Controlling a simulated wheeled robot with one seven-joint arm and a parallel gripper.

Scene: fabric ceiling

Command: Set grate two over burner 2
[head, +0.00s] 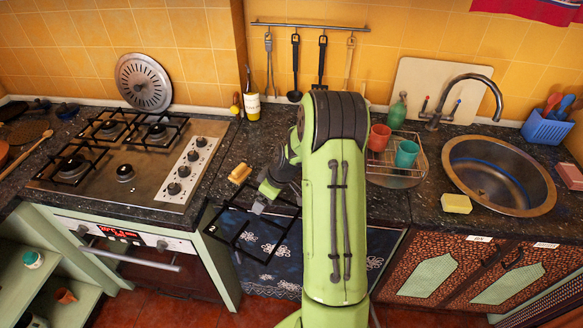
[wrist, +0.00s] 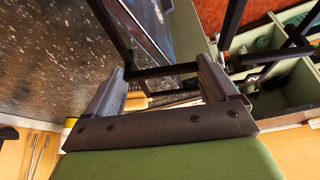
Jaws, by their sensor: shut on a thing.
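My gripper (head: 261,206) is shut on a black square grate (head: 236,247) and holds it in the air in front of the counter, right of the stove. In the wrist view, a bar of the grate (wrist: 160,71) runs between the fingers of my gripper (wrist: 164,78). The steel cooktop (head: 100,194) is at left. Its front right burner (head: 124,172) is bare. Black grates stand over the back left, back right (head: 157,132) and front left (head: 72,167) burners. No burner numbers are readable.
Knobs (head: 180,171) line the cooktop's right side. A yellow sponge (head: 240,173) lies on the counter between the stove and my arm. A round metal lid (head: 143,82) leans on the back wall, and a bottle (head: 252,104) stands to its right.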

